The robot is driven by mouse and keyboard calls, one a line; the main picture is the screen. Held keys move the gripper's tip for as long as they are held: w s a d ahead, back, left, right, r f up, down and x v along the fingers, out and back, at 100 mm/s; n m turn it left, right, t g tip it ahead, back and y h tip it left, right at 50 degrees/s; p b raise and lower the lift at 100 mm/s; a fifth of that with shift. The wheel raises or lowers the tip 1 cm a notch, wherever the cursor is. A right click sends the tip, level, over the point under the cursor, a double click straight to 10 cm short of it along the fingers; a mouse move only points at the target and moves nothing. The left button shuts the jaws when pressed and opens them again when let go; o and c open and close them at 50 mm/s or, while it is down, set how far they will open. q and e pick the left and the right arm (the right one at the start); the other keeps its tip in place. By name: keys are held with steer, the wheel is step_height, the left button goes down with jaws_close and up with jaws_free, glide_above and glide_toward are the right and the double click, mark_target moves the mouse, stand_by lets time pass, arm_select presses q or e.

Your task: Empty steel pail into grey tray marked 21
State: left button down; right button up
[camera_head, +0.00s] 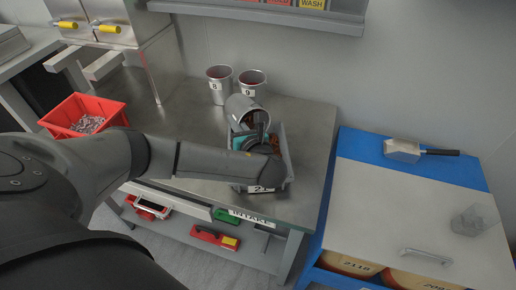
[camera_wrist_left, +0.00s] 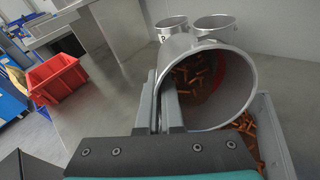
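The steel pail (camera_head: 240,105) is tipped well over above the grey tray, its mouth toward the tray. In the left wrist view the pail (camera_wrist_left: 238,62) shows its open mouth, with orange-brown small parts (camera_wrist_left: 190,85) still inside. My left gripper (camera_head: 257,132) is shut on the pail's rim; its fingers show in the left wrist view (camera_wrist_left: 165,98). The grey tray (camera_head: 287,158) stands on the steel bench beneath, with similar parts in it. Its front label (camera_head: 264,189) is partly hidden by my left arm. My right gripper is not in view.
Two upright steel pails (camera_head: 219,85) (camera_head: 252,83) stand just behind. A red bin (camera_head: 84,117) with small metal parts sits at the left of the bench. A blue-edged cabinet (camera_head: 420,180) stands right, with a metal scoop (camera_head: 404,151). An INTAKE label (camera_head: 250,217) marks the bench front.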

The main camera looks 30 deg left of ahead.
arm_select(q)
steer(key=shift+s+d+r+t+y, duration=0.2)
steer(key=shift+d+t+y, duration=0.15)
steer(key=shift+y, duration=0.2)
steer(key=shift+s+d+r+t+y, duration=0.1)
steer(key=shift+d+r+t+y, duration=0.1)
steer(key=shift+t+y, duration=0.25)
stand_by(0.7)
steer(key=shift+s+d+r+t+y, duration=0.1)
steer(key=shift+s+d+t+y, duration=0.1)
steer(key=shift+d+t+y, duration=0.3)
steer(key=shift+s+d+r+t+y, duration=0.1)
steer(key=shift+s+t+y, duration=0.1)
steer(key=shift+y, duration=0.5)
stand_by(0.8)
steer(key=shift+s+d+r+t+y, duration=0.1)
steer(key=shift+d+r+t+y, duration=0.15)
steer(key=shift+r+y, duration=0.2)
stand_by(0.4)
steer(key=a+g+h, duration=0.1)
steer(key=w+f+g+h, duration=0.1)
steer(key=h, duration=0.1)
steer(key=shift+a, duration=0.4)
steer(key=shift+f, duration=0.25)
steer(key=shift+w, duration=0.1)
steer(key=shift+a+g+h, duration=0.15)
steer(key=shift+g+h, duration=0.1)
steer(key=shift+h, duration=0.1)
